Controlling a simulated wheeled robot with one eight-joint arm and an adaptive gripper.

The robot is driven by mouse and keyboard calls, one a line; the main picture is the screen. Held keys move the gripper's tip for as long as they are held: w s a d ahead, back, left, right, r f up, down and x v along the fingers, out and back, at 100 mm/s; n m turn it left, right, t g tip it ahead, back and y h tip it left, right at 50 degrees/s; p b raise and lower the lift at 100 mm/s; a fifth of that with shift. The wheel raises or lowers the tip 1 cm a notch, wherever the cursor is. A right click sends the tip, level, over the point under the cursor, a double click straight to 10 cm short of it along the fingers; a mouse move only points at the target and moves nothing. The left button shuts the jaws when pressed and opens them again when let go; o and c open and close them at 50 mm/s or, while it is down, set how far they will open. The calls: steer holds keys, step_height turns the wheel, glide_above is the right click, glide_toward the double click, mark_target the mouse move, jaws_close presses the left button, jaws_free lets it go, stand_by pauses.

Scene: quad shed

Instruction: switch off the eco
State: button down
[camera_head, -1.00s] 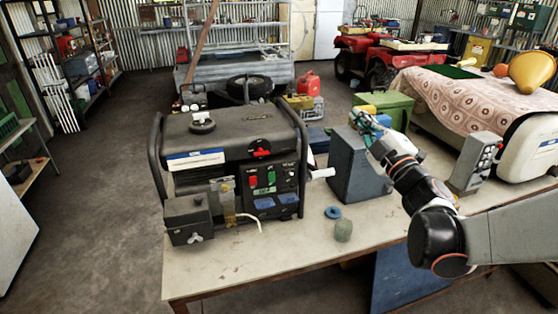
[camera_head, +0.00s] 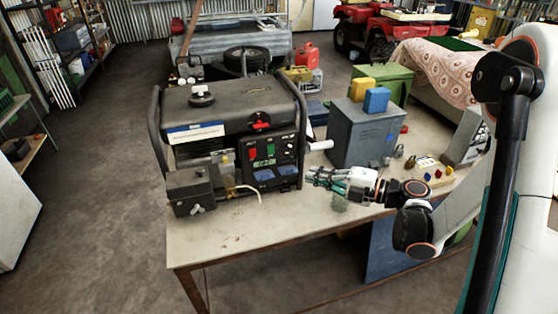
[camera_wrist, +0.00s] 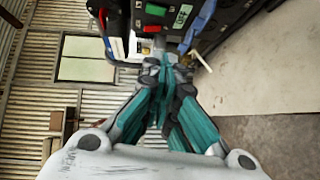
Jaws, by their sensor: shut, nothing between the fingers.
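A black generator (camera_head: 215,115) stands on the workbench (camera_head: 225,236). Its front panel (camera_head: 290,150) carries a red switch (camera_head: 252,153), a green switch (camera_head: 271,150) and blue sockets (camera_head: 265,174). The lettering is too small to read, so I cannot tell which control is the eco. My gripper (camera_head: 310,176) is shut and empty, to the right of the panel and apart from it, pointing left. In the wrist view, the shut teal fingers (camera_wrist: 166,66) lie below the panel, where a green switch (camera_wrist: 155,9), a red part (camera_wrist: 152,29) and a pale green label (camera_wrist: 181,17) show.
A grey metal box (camera_head: 358,140) with yellow and blue blocks on top stands behind my gripper. A white handle (camera_head: 321,145) juts from the generator's right side. The bench front is clear.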

steer(key=b, duration=0.2)
glide_toward(271, 149)
steer(key=s+a+f, duration=0.2)
steer(key=s+a, duration=0.1)
steer(key=a, duration=0.2)
steer(key=shift+w+a+f+b, duration=0.1)
steer(key=shift+w+a+b, duration=0.1)
steer(key=shift+w, duration=0.5)
steer(key=shift+w+a+f+b, duration=0.1)
steer(key=shift+w+a+b, duration=0.15)
steer(key=shift+w, duration=0.45)
steer(key=shift+w+a+f+b, duration=0.1)
steer(key=shift+w+a+b, duration=0.1)
steer(key=shift+w, duration=0.55)
